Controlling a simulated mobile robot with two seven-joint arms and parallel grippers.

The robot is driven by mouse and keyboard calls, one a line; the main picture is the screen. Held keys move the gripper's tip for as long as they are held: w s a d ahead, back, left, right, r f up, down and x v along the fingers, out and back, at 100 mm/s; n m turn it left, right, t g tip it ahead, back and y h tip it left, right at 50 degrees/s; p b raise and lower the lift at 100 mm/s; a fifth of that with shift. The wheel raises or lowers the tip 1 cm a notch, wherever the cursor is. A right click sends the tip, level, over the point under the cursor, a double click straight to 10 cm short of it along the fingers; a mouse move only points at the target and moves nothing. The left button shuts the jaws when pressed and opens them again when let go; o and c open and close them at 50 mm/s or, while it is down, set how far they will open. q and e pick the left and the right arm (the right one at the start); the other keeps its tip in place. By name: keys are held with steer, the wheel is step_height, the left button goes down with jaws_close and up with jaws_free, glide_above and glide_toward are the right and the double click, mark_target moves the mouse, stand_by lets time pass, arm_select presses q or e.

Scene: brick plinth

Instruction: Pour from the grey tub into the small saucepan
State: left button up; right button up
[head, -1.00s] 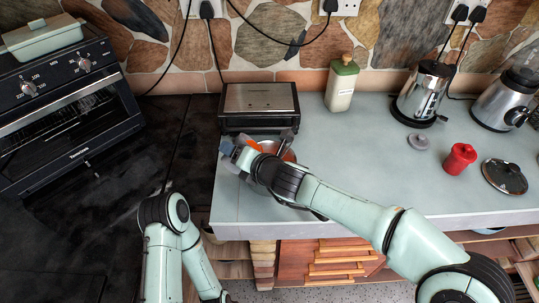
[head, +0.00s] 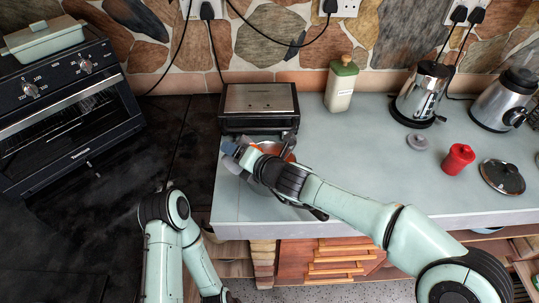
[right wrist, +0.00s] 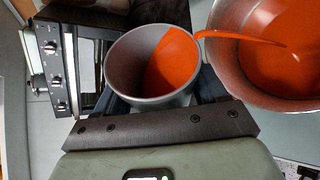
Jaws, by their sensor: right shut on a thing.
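My right gripper (head: 243,153) is shut on the grey tub (right wrist: 132,70), with its fingers on either side of the tub wall. The tub is tilted, and orange-red liquid covers part of its inside. A stream of this liquid runs over its rim into the small saucepan (right wrist: 224,62), a metal pan beside it on the right in the right wrist view. A pool of the same liquid lies in the pan. In the head view the saucepan (head: 291,157) is mostly hidden behind my right arm. My left gripper is out of the picture; only its arm shows at the bottom.
A black and silver appliance (head: 259,107) stands close behind the pan. A bottle with a green top (head: 341,84), a grey lid (head: 417,142), a red pot (head: 458,159), a glass lid (head: 502,176) and a kettle (head: 424,92) stand to the right. The front middle counter is clear.

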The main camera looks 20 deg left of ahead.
steer(key=shift+w+d+r, duration=0.1)
steer(key=shift+d+r, duration=0.05)
steer(key=shift+p, duration=0.3)
steer(key=shift+r+m, duration=0.1)
steer(key=shift+m, duration=0.2)
steer(key=shift+p, duration=0.3)
steer(key=shift+r+y, duration=0.1)
steer(key=shift+y, duration=0.2)
